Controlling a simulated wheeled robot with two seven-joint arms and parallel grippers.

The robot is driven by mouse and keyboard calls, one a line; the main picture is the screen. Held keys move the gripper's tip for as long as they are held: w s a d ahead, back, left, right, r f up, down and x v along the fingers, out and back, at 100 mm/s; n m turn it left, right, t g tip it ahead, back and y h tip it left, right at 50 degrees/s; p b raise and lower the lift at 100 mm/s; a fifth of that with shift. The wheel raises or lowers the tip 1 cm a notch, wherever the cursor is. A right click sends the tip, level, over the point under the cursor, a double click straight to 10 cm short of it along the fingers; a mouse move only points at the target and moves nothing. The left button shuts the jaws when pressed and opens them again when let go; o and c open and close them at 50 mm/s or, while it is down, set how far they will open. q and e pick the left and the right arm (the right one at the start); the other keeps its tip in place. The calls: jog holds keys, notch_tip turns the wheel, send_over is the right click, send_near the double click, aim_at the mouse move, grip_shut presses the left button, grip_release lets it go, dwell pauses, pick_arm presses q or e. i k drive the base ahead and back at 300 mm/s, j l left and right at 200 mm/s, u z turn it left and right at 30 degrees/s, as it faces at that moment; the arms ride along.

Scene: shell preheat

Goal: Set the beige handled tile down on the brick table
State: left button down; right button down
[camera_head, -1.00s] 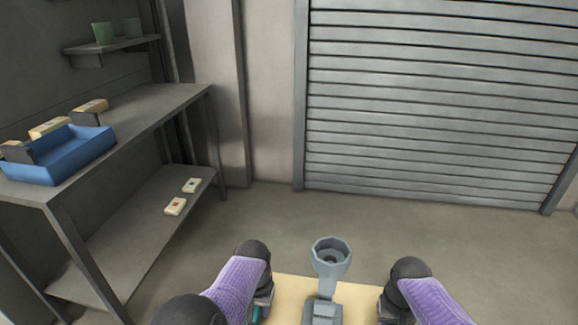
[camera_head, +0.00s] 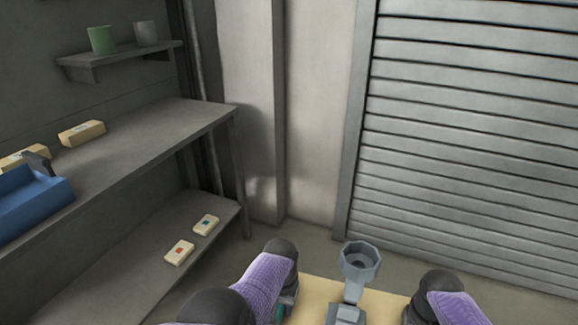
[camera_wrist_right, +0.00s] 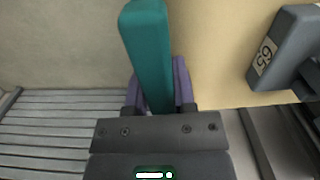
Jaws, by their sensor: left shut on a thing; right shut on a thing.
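The beige tile (camera_head: 385,300) is at the bottom of the head view, held up between my two arms; it also fills the upper middle of the right wrist view (camera_wrist_right: 215,55). My left gripper (camera_head: 287,300) is shut at the tile's left side, where a bit of teal handle (camera_head: 280,311) shows. My right gripper (camera_wrist_right: 158,88) is shut on the tile's other teal handle (camera_wrist_right: 148,45). A grey piece with a cup-shaped top (camera_head: 358,268) appears over the tile. No table that I can recognise as brick is in view.
A dark bench (camera_head: 130,150) at left carries a blue bin (camera_head: 30,205) and beige boxes. Its lower shelf (camera_head: 120,285) holds two small pale boxes. A wall shelf (camera_head: 120,55) holds a green and a grey cup. A grey shutter (camera_head: 470,130) stands ahead.

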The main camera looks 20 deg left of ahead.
aim_at(130, 148)
jog(key=i+u, duration=0.25)
jog(key=i, duration=0.65)
jog(key=i+u, duration=0.3)
jog(key=i, duration=0.6)
jog(key=i+u, duration=0.2)
jog(key=u, duration=0.25)
jog(key=i+l+u, duration=0.1)
jog(key=u, duration=0.4)
jog(key=i+l+u, duration=0.25)
jog(key=u, duration=0.2)
